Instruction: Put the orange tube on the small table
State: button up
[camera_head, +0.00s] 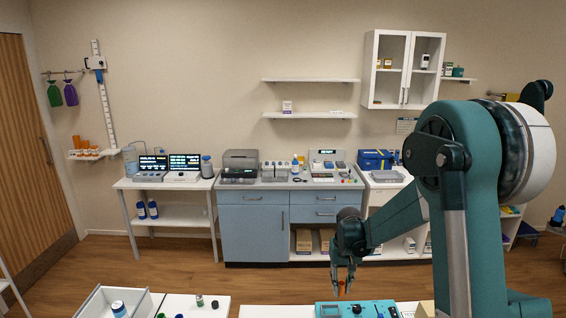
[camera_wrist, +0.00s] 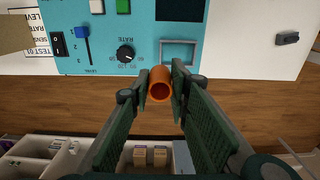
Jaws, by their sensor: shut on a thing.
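The orange tube (camera_head: 341,289) is held in my gripper (camera_head: 343,281), above the front area. In the wrist view the tube (camera_wrist: 160,86) sits between both fingertips, its open round end toward the camera. My gripper is shut on it. The tube is over or beside the near edge of a teal control panel (camera_wrist: 180,30); its height above it is hard to tell. A white table (camera_head: 123,184) with screens stands against the back wall at left. Another white tabletop (camera_head: 180,302) is partly in view at the bottom; I cannot tell which is the small table.
The teal device (camera_head: 358,309) with knobs and switches lies on a white surface below my gripper. A white open box (camera_head: 92,302) with a blue-capped bottle and several small bottles are to the left. Blue cabinets (camera_head: 254,230) line the back wall. Wooden floor between is clear.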

dwell(0.7)
jog(key=s+d+f+b, duration=0.1)
jog(key=s+d+b, duration=0.2)
jog(key=s, duration=1.2)
jog(key=s+d+f+b, duration=0.1)
jog(key=s+d+b, duration=0.3)
jog(key=s+d, duration=0.6)
jog(key=s, duration=0.5)
jog(key=shift+s+d+f, duration=0.3)
jog(key=shift+s, duration=0.1)
jog(key=shift+f, duration=0.1)
jog(key=shift+f+b, duration=0.9)
jog(key=shift+f, duration=1.9)
jog(key=shift+f, duration=0.1)
jog(key=shift+f+b, duration=0.5)
jog(key=shift+f, duration=1.5)
jog(key=shift+f, duration=0.1)
